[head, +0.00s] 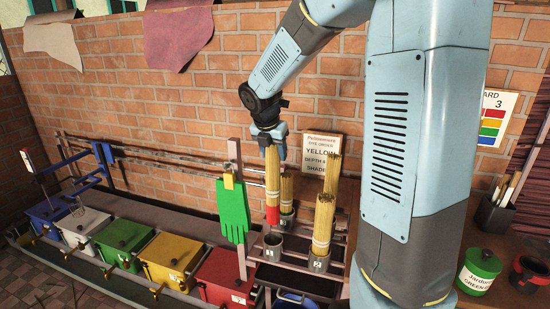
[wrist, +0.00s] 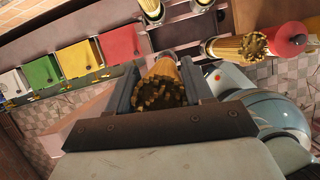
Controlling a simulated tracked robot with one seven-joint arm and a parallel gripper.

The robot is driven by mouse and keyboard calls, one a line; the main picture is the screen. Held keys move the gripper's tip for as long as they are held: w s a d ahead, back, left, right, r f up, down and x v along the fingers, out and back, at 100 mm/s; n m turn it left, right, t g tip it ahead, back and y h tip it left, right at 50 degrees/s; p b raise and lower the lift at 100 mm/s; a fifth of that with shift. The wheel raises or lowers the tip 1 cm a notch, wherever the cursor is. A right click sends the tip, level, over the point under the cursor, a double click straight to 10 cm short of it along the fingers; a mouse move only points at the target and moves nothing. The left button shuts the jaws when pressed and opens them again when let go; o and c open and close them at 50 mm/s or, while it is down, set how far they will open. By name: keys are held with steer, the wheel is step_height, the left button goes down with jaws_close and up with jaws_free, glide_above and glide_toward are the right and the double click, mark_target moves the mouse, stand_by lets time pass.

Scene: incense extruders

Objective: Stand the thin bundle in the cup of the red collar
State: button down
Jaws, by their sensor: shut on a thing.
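My gripper (head: 272,136) is shut on an upright yellow incense bundle (head: 270,175) with a pale band and a red lower end. In the wrist view the bundle's dark-tipped top (wrist: 160,92) sits between the jaws. In the head view its lower end hangs just above a grey cup (head: 273,246) at the rack's front left; the gap in depth is unclear. Other bundles stand in the rack: one behind (head: 287,190), one in the cup marked 2 (head: 322,225), and one behind that (head: 333,172). I cannot make out a red collar on any cup.
Blue, white, green, yellow and red boxes (head: 225,275) line the trough to the left. A green glove (head: 232,212) hangs on a post close to the rack. A green jar (head: 480,270) stands right. My arm hides part of the bench.

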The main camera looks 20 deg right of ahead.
steer(key=shift+r, duration=2.7)
steer(key=shift+d, duration=0.1)
